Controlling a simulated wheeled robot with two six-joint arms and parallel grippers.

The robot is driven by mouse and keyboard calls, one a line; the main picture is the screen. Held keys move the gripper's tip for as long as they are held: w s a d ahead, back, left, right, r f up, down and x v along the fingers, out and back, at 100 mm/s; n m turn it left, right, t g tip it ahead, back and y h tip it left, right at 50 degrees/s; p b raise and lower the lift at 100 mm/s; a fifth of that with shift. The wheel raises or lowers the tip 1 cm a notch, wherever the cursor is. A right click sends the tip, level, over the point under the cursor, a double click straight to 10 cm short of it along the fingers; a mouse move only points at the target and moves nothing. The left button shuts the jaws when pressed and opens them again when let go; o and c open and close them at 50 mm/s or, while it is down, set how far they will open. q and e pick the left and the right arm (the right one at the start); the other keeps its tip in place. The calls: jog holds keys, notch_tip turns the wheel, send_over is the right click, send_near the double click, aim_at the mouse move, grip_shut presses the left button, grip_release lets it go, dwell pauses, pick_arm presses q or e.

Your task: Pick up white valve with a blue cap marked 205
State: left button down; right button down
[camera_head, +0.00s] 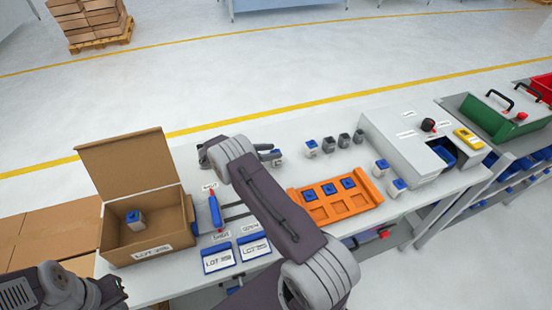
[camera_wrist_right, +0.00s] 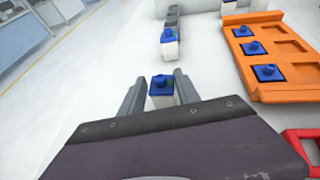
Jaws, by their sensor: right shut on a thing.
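My right gripper (camera_head: 272,156) is at the table's back, left of the row of valves. In the right wrist view its fingers (camera_wrist_right: 160,92) are shut on a white valve with a blue cap (camera_wrist_right: 161,87); its marking cannot be read. Another white valve with a blue cap (camera_head: 311,149) stands just beyond; it also shows in the wrist view (camera_wrist_right: 169,48). Two more stand right of the orange tray (camera_head: 336,210), at the back (camera_head: 381,168) and front (camera_head: 397,188). Three blue caps sit in the tray's back row. My left gripper (camera_head: 112,294) is at the lower left, its fingers unclear.
An open cardboard box (camera_head: 150,235) at the left holds one blue-capped valve (camera_head: 135,218). Several grey parts (camera_head: 343,140) stand at the back. A blue-handled tool (camera_head: 215,212) and two blue-edged lot cards (camera_head: 218,258) lie near the box. A grey machine (camera_head: 403,125) stands right.

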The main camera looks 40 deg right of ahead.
dwell(0.3)
jog(key=shift+r, duration=0.35)
notch_tip(320, 180, up, 4)
jog(key=shift+f+b, duration=0.25)
jog(key=shift+b, duration=0.2)
jog(key=s+d+r, duration=0.2)
jog(key=s+r, duration=0.4)
jog(key=s, duration=0.5)
jog(key=shift+s+d+r+b, duration=0.2)
jog(key=shift+d+r+b, duration=0.1)
jog(key=shift+r+b, duration=0.1)
